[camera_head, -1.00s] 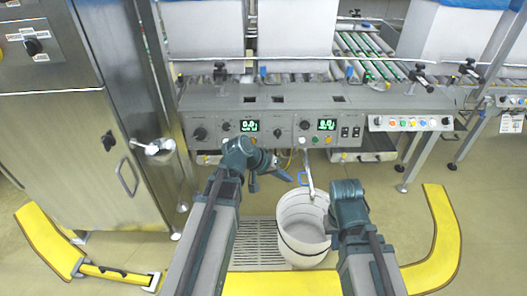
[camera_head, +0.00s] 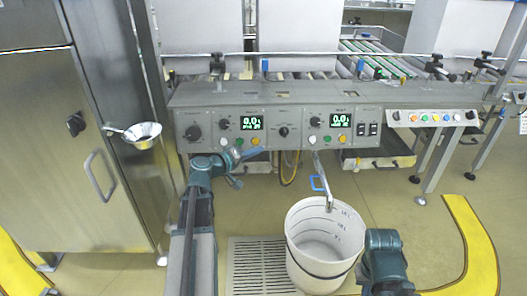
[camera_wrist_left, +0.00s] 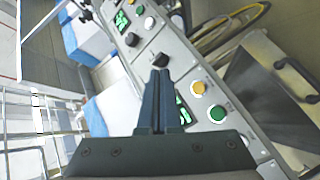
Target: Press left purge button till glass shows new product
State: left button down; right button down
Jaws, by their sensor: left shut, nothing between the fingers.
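The grey control panel (camera_head: 285,122) carries two lit green displays: a left one (camera_head: 252,123) and a right one (camera_head: 340,120). Under the left one sit a white button (camera_head: 227,142), a green button (camera_head: 241,141) and an orange button (camera_head: 255,140). My left gripper (camera_head: 236,160) is just below these buttons, shut and empty; contact cannot be told. In the left wrist view, its closed fingers (camera_wrist_left: 160,76) point along the panel, near a yellow button (camera_wrist_left: 198,87) and a green button (camera_wrist_left: 217,114). I cannot identify a sight glass or button labels. My right gripper is out of view.
A white bucket (camera_head: 320,262) stands under a bent metal pipe (camera_head: 321,182) on the floor. A steel cabinet (camera_head: 60,170) with a metal cup (camera_head: 142,135) on its side is at left.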

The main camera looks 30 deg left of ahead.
aim_at(253, 143)
pick_arm(q)
jog(key=shift+w+a+f+n, duration=0.1)
jog(key=shift+a+n, duration=0.05)
jog(key=shift+a, duration=0.25)
jog(key=shift+w+a+f+n, duration=0.1)
jog(key=shift+a+n, duration=0.05)
jog(key=shift+a, duration=0.2)
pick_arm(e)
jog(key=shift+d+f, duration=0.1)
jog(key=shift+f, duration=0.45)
